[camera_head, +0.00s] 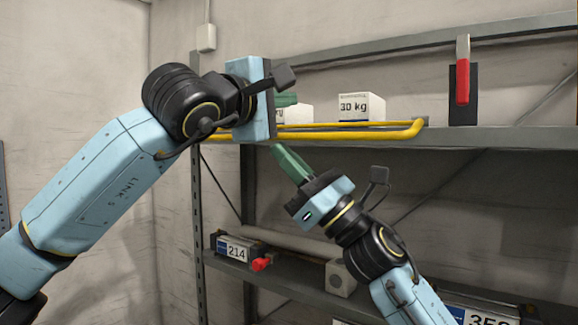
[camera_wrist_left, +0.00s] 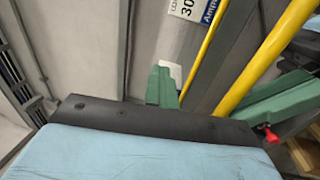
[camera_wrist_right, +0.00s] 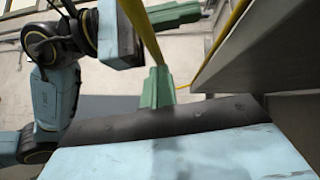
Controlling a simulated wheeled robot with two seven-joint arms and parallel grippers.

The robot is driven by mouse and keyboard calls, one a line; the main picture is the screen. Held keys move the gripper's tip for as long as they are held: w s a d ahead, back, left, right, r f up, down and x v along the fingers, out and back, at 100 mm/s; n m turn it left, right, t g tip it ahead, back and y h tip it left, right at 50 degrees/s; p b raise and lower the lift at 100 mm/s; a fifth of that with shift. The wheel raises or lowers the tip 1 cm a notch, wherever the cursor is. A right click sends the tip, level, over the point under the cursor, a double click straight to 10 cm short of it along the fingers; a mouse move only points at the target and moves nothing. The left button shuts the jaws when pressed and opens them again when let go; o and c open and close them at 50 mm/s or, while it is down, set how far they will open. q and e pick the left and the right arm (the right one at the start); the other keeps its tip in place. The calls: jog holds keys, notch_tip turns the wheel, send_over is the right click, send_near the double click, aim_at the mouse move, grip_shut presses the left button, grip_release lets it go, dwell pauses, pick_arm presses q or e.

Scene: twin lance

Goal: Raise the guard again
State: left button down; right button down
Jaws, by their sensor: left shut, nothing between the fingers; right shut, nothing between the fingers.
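The guard is a yellow tubular bar (camera_head: 370,133) lying along the front of the upper shelf, near its edge. It also crosses the left wrist view (camera_wrist_left: 262,62) and the right wrist view (camera_wrist_right: 141,28). My left gripper (camera_head: 290,99) is shut and empty, its green fingers just above the bar; its hand hides part of the bar. My right gripper (camera_head: 281,152) is shut and empty, its fingers pointing up just below the bar. I cannot tell whether either touches the bar.
A white 30 kg box (camera_head: 356,107) and another box (camera_head: 298,113) stand on the upper shelf (camera_head: 500,138) behind the bar. A red handle (camera_head: 462,82) on a black plate stands at the right. The lower shelf holds a unit marked 214 (camera_head: 233,248) with a red knob (camera_head: 261,265).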

pick_arm(q)
jog(key=c, duration=2.2)
grip_release()
jog(key=c, duration=1.5)
grip_release()
jog(key=shift+s+a, duration=0.1)
jog(key=shift+a, duration=0.05)
